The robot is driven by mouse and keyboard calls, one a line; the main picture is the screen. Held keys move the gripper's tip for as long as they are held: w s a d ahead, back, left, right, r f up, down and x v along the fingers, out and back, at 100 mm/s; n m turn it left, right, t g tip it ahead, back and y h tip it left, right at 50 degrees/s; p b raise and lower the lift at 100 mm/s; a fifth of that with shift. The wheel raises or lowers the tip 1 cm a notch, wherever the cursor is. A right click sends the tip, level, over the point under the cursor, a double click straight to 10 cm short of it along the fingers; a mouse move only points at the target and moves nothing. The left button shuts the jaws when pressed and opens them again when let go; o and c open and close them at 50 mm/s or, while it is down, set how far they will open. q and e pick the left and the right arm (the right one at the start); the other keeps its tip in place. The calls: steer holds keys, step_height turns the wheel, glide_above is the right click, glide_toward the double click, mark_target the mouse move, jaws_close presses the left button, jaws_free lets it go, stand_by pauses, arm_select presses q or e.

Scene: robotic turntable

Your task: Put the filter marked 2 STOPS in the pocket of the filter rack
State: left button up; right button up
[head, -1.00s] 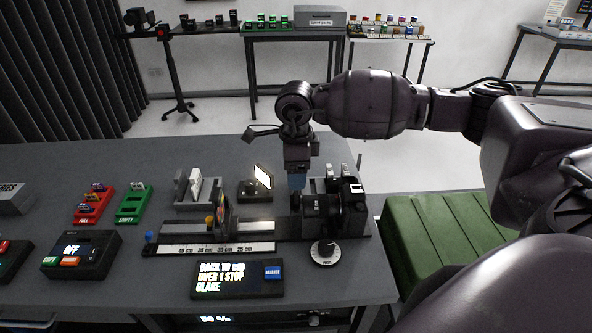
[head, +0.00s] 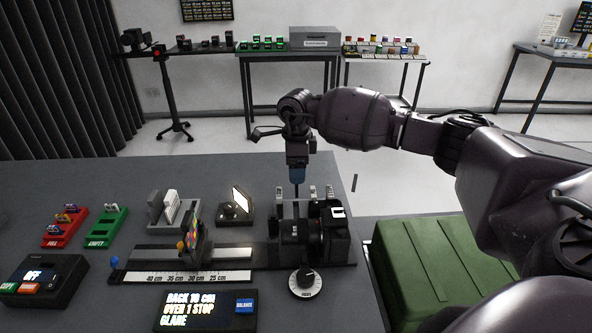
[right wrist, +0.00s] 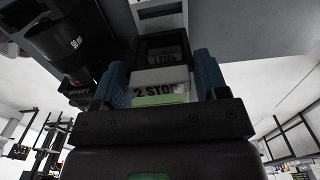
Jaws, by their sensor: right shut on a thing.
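My right gripper (head: 297,178) points down just above and behind the black camera (head: 335,238), over the filter rack. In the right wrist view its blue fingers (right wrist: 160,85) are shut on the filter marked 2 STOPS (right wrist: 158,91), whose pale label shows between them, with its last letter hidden. The filter rack is mostly hidden behind the camera; pale filter tabs (head: 312,191) stick up there. I cannot tell which pocket lies under the held filter. My left gripper is out of view.
The camera's lens (right wrist: 72,48) is close beside the gripper. A rail with a scale (head: 180,277), a grey card holder (head: 172,208), a lit panel (head: 240,200) and a round dial (head: 305,283) are nearby. A green case (head: 440,265) stands right of the bench.

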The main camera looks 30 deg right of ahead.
steer(key=shift+a, duration=0.1)
steer(key=shift+f, duration=0.1)
steer(key=shift+f+b, duration=1.2)
steer(key=shift+f, duration=1.55)
